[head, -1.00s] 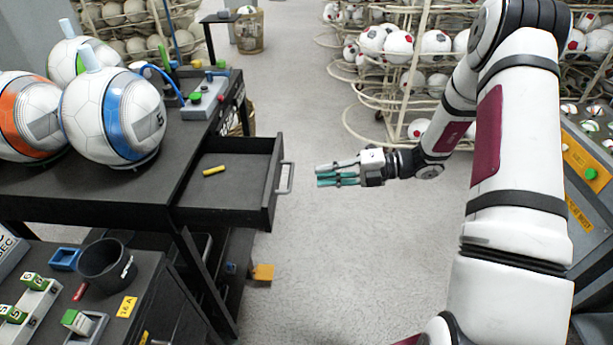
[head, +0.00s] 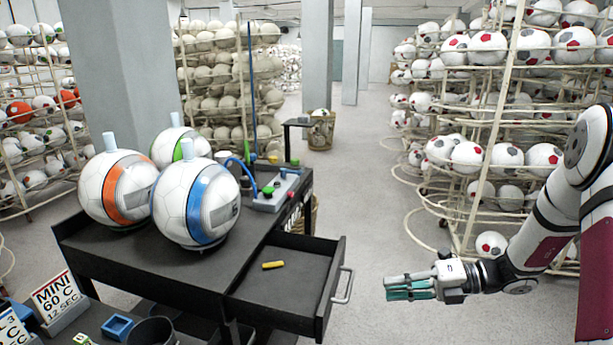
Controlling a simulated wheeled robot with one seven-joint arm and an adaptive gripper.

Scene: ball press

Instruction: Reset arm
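My arm reaches in from the right side of the head view. My gripper (head: 388,288) is at its end, over the open floor just right of the drawer, pointing left. Its teal fingers lie close together in this view, and nothing shows between them. The gap between the fingertips is too small to judge. The open drawer (head: 258,297) of the dark workbench (head: 85,240) holds a small yellow piece (head: 273,265). My gripper is apart from the drawer and its handle.
Balls with an orange band (head: 122,188), a blue band (head: 198,205) and a green band (head: 182,148) stand on the bench. A control box (head: 277,192) sits at its far end. Wire racks of balls (head: 490,160) stand at the right. Grey floor (head: 365,200) is free between.

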